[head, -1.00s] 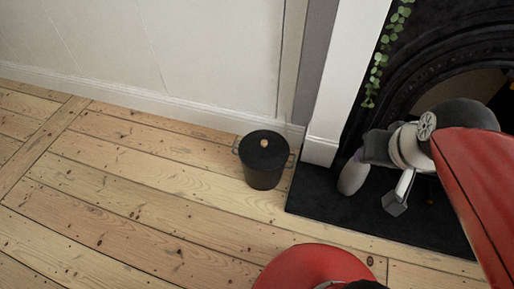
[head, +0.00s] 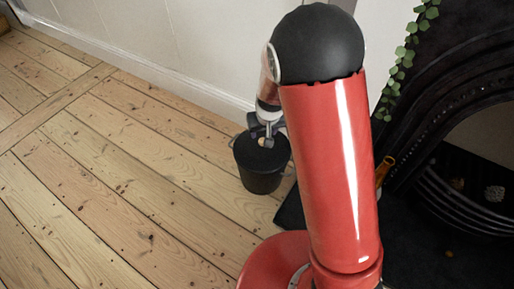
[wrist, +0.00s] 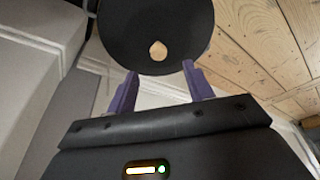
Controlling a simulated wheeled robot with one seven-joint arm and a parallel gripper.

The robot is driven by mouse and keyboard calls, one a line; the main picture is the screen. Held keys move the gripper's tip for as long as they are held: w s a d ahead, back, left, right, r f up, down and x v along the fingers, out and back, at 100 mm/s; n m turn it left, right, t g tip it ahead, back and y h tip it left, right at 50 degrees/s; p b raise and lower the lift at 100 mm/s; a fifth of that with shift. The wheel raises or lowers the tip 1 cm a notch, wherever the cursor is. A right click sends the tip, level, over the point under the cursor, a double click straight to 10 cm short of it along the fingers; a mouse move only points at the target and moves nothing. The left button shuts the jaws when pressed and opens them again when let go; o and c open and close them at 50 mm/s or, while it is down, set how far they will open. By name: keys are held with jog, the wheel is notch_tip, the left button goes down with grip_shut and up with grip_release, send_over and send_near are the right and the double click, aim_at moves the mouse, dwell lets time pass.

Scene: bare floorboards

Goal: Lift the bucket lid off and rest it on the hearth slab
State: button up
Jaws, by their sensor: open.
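The black bucket (head: 262,176) stands upright on the floorboards near the wall. Its round dark lid (wrist: 152,18) sits on top and has a pale wooden knob (wrist: 158,50), which also shows in the head view (head: 264,142). My gripper (wrist: 160,69) is open, its two purple fingers spread on either side of the knob's line, with the knob just past the fingertips and not gripped. In the head view my gripper is over the lid and partly hides it. The dark hearth slab (head: 290,212) lies right of the bucket, mostly hidden behind my red arm.
A black fireplace (head: 462,110) with a grate stands at the right, with a green trailing plant (head: 408,50) beside it. An amber bottle-like neck (head: 385,168) shows beside my arm. The skirting board (head: 200,92) runs close behind the bucket. Floorboards to the left are clear.

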aim_at(262, 140)
jog(key=b+x, duration=0.2)
jog(key=x, duration=0.5)
jog(key=shift+w+d+f, duration=0.1)
jog(key=shift+w, duration=0.05)
jog(key=shift+c, duration=0.3)
grip_shut()
